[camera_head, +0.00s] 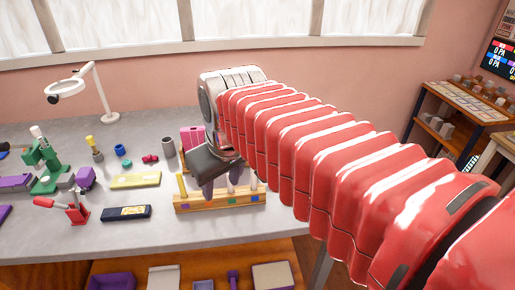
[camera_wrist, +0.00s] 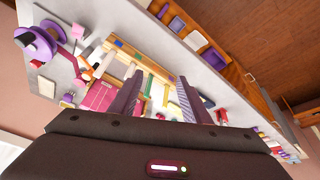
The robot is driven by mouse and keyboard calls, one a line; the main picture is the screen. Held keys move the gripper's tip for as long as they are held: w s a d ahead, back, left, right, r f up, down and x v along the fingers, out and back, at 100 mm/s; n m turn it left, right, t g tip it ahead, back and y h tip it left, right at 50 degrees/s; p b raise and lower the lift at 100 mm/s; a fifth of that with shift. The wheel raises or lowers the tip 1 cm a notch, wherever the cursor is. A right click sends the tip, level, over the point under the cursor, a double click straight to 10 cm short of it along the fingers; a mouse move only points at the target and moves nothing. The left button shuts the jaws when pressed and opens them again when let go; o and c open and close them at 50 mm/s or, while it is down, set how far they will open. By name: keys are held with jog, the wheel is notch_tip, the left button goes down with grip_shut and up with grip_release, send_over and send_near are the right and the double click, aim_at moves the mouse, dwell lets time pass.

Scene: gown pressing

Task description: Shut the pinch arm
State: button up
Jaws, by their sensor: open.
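I cannot tell for sure which part is the pinch arm. A small red device (camera_head: 76,212) with a lever tipped in red stands on the grey table at the left front. A green press-like device (camera_head: 45,165) with a pale-topped handle stands behind it. In the wrist view, a red jointed piece (camera_wrist: 62,38) beside a purple disc (camera_wrist: 35,43) stands near one table end. My gripper (camera_head: 221,183) hangs above the wooden rack, its fingers apart and nothing seen between them. It also shows in the wrist view (camera_wrist: 157,97). My red arm hides the table's right part in the head view.
The wooden rack (camera_head: 222,202) holds small coloured pieces, with a pink case (camera_head: 191,137) behind it. A yellow block (camera_head: 135,180), a dark blue box (camera_head: 126,213) and a white magnifier lamp (camera_head: 108,117) are left of it. Trays lie on the lower shelf. The left front tabletop has free room.

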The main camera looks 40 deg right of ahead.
jog(key=w+d+r+n+g, duration=0.1)
jog(key=w+d+g, duration=0.3)
jog(key=w+d, duration=1.4)
jog(key=d+n, duration=0.1)
jog(key=d, duration=0.3)
jog(key=shift+w+d+r+n, duration=0.25)
jog(key=shift+r+n, duration=0.1)
jog(key=shift+n, duration=0.05)
jog(key=shift+f, duration=0.15)
notch_tip(320, 180, down, 14)
jog(key=shift+r, duration=0.2)
jog(key=shift+c, duration=0.4)
